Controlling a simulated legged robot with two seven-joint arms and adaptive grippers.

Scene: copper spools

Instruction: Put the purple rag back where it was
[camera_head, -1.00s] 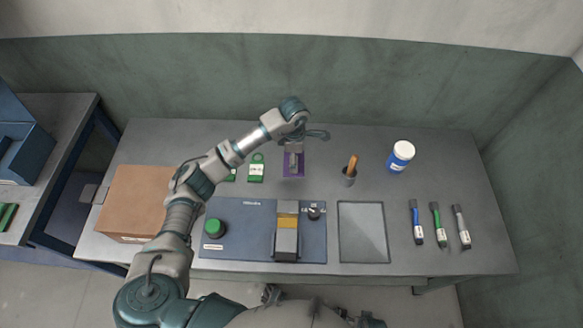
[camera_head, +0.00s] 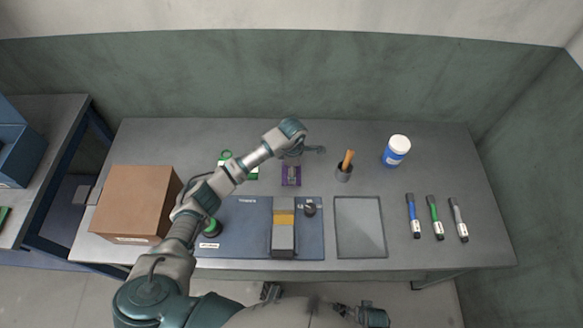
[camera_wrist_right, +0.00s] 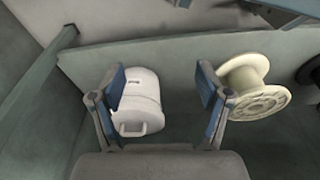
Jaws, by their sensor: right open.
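My left arm reaches in from the lower left. My right gripper (camera_wrist_right: 162,90) is open and empty in the right wrist view, away from the rag.
A cardboard box (camera_head: 136,202) stands at the left. A white canister (camera_wrist_right: 139,103) and cream spool (camera_wrist_right: 254,88) appear beyond my right gripper.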

